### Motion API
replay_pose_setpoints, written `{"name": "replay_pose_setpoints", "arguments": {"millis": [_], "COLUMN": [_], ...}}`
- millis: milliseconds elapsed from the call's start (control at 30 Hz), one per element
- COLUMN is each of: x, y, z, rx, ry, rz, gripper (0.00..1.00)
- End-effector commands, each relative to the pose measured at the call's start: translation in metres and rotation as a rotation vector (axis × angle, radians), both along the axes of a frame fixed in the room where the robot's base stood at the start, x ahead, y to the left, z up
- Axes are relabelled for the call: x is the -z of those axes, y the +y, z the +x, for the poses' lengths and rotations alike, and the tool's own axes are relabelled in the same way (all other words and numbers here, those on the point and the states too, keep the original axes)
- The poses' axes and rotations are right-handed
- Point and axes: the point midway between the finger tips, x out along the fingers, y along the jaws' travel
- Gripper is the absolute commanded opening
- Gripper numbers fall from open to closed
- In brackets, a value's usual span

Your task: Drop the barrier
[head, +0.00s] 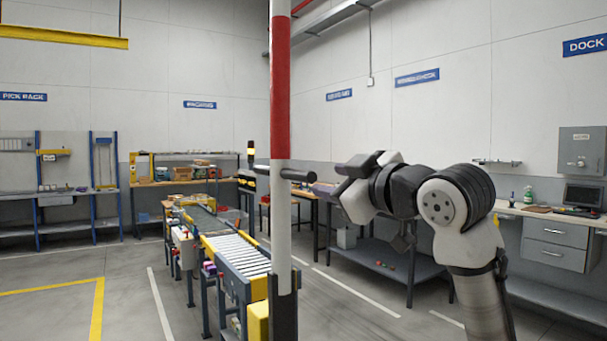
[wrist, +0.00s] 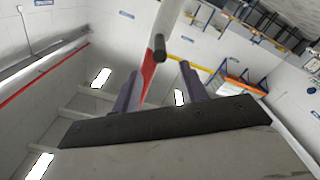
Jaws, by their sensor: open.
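The barrier pole (head: 280,100) stands upright in the head view, white with a red band. A dark handle bar (head: 299,175) crosses it at mid height. Its foot sits in a dark bracket (head: 284,318) beside a yellow housing (head: 258,322). My gripper (head: 333,176) is open, just right of the handle and at about its height. In the wrist view, the handle (wrist: 159,48) and the pole (wrist: 170,16) show beyond and between the open fingers of my gripper (wrist: 159,70). Nothing is held. The exact gap to the handle is hard to tell.
A roller conveyor (head: 236,255) stands left behind the pole. A dark low shelf (head: 375,262) and a counter with drawers (head: 555,243) are on the right. Racks and benches line the back wall. Floor with a yellow line (head: 98,300) is clear at left.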

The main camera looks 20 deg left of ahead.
Motion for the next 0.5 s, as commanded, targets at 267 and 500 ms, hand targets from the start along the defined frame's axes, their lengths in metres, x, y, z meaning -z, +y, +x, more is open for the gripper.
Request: {"name": "replay_pose_setpoints", "arguments": {"millis": [267,500], "x": [-0.003,-0.002], "y": [0.049,0.077], "z": [0.038,0.06], "rx": [-0.002,-0.001], "ry": [0.005,0.002], "rz": [0.0,0.001], "gripper": [0.43,0.43]}}
